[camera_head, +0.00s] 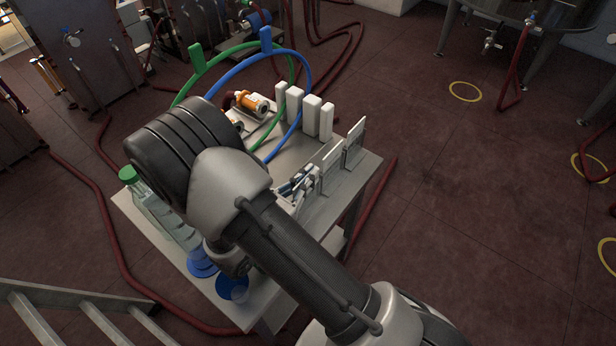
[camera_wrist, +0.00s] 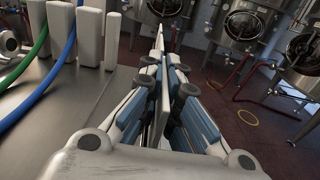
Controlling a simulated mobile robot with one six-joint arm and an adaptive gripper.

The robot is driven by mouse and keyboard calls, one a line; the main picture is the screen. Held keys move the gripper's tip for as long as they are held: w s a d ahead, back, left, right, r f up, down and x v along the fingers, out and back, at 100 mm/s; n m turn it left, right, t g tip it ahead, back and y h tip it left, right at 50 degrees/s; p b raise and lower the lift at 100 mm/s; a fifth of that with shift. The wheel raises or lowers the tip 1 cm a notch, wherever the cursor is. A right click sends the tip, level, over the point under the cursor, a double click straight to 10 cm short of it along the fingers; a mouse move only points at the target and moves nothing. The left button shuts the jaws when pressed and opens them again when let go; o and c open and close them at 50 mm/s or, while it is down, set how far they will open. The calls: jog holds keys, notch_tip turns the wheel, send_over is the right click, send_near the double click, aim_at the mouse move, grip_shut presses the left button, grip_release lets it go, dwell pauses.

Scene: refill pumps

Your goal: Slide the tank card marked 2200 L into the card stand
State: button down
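My gripper (camera_wrist: 164,68) has its blue-padded fingers on either side of a thin pale upright card (camera_wrist: 163,92) in the wrist view. The fingertips look closed in against it, seen nearly edge-on. In the head view my gripper (camera_head: 303,181) is at the right side of the table, partly hidden by my arm, beside a pale upright panel (camera_head: 331,171). Another upright panel (camera_head: 355,143) stands just behind it near the table's right edge; its part also shows beyond the fingertips in the wrist view (camera_wrist: 159,38). No marking is readable, and I cannot tell which part is the card stand.
Several white blocks (camera_head: 312,113) stand at the table's back right. Green (camera_head: 188,84) and blue hoses (camera_head: 308,72) arch over the table (camera_head: 352,188) near an orange pump (camera_head: 252,103). A green-capped bottle (camera_head: 129,176) is at the left. Open floor lies right.

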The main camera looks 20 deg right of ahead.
jog(key=shift+f, duration=0.15)
jog(key=c, duration=1.7)
grip_release()
notch_tip(320, 180, up, 10)
jog(key=shift+r, duration=0.1)
